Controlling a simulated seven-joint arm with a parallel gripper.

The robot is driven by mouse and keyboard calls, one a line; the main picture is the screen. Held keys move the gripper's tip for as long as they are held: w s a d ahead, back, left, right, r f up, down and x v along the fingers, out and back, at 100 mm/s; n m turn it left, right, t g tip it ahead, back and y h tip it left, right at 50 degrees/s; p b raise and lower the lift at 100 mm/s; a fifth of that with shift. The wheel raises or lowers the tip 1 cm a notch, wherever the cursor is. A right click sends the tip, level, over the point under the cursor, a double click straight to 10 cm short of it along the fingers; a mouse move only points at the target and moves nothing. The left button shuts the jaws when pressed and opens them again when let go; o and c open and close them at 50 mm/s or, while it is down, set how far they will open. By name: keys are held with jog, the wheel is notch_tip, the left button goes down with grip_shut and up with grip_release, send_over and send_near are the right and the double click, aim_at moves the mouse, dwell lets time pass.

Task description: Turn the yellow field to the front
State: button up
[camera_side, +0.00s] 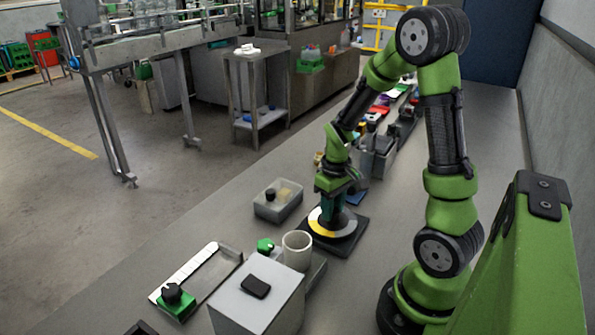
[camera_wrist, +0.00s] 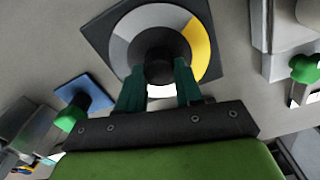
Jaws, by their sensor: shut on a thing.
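A round dial with coloured fields (camera_side: 341,222) sits on a dark square base (camera_side: 357,238) on the bench. In the wrist view the dial (camera_wrist: 132,27) shows white and grey fields, and its yellow field (camera_wrist: 200,40) is on the right side. In the side view the yellow field (camera_side: 322,229) shows at the dial's lower left edge. A dark knob (camera_wrist: 159,70) stands at the dial's centre. My gripper (camera_wrist: 160,88) points down over the dial, its two teal fingers shut on the knob. The finger contact is partly hidden in the side view (camera_side: 332,207).
A grey bin (camera_side: 277,210) stands left of the dial. A white cup (camera_side: 297,245), a green knob (camera_side: 265,245) and a white box (camera_side: 245,300) are nearer the camera. A tray with a green-based knob (camera_side: 175,297) lies front left. Several small items line the bench behind.

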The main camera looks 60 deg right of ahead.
jog(key=m, duration=1.1)
jog(key=shift+s, duration=0.1)
jog(key=shift+m, duration=1.9)
jog(key=o, duration=1)
jog(key=shift+d, duration=0.1)
jog(key=shift+o, duration=0.2)
notch_tip(320, 180, up, 17)
